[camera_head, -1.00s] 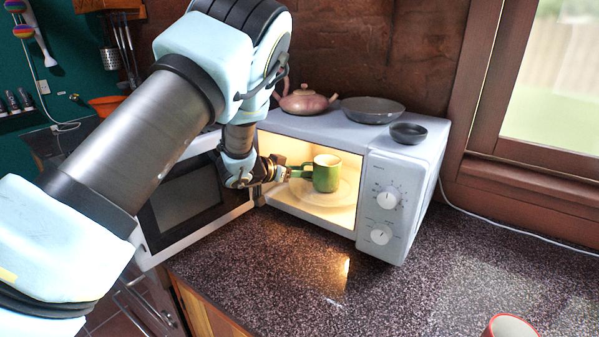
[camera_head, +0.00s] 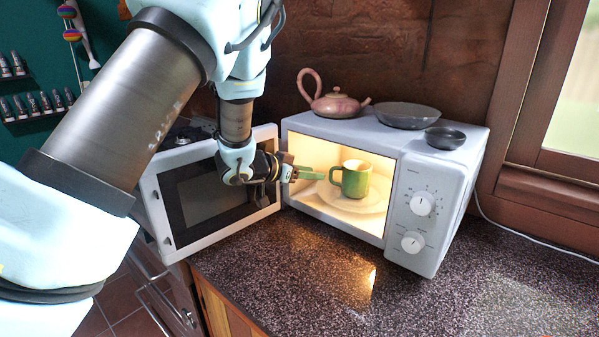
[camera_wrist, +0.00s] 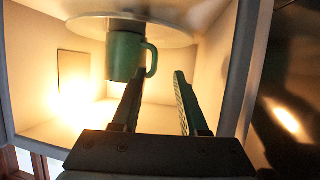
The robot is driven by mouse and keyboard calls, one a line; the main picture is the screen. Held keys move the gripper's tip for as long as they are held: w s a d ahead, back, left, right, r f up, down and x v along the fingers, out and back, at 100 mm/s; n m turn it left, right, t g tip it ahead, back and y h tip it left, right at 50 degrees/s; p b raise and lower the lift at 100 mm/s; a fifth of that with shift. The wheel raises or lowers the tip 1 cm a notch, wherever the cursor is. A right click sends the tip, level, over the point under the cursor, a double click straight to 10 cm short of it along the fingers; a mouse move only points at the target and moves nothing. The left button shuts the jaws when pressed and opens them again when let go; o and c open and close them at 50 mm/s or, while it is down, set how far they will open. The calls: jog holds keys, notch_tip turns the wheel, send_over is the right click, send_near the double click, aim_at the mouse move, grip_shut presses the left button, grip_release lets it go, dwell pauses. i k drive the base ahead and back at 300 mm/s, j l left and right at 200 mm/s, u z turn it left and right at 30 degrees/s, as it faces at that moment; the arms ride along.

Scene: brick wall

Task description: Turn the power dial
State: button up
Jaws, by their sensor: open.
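The white microwave (camera_head: 330,128) stands on the counter with a lit interior. Its right-hand panel carries two round white dials: an upper dial (camera_head: 422,203) and a lower dial (camera_head: 413,242). Their labels are too small to read, so I cannot tell which one sets power. My gripper (camera_head: 310,173) is at the microwave's opening, left of the dials and apart from them. In the wrist view my gripper (camera_wrist: 159,75) has its two fingers spread with nothing between them. The dials are not in the wrist view.
A green mug (camera_head: 356,179) stands on the turntable (camera_wrist: 130,31) just beyond my fingertips. The microwave door (camera_head: 163,225) is swung open to the left, beside my wrist. A teapot (camera_head: 338,104) and two bowls sit on top. The counter (camera_head: 330,290) in front is clear.

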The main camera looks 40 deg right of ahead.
aim_at(413, 242)
jog(key=k+j, duration=0.2)
jog(key=j, duration=0.2)
jog(key=k+j, duration=0.2)
jog(key=j, duration=0.2)
jog(key=k+j, duration=0.2)
jog(key=j, duration=0.2)
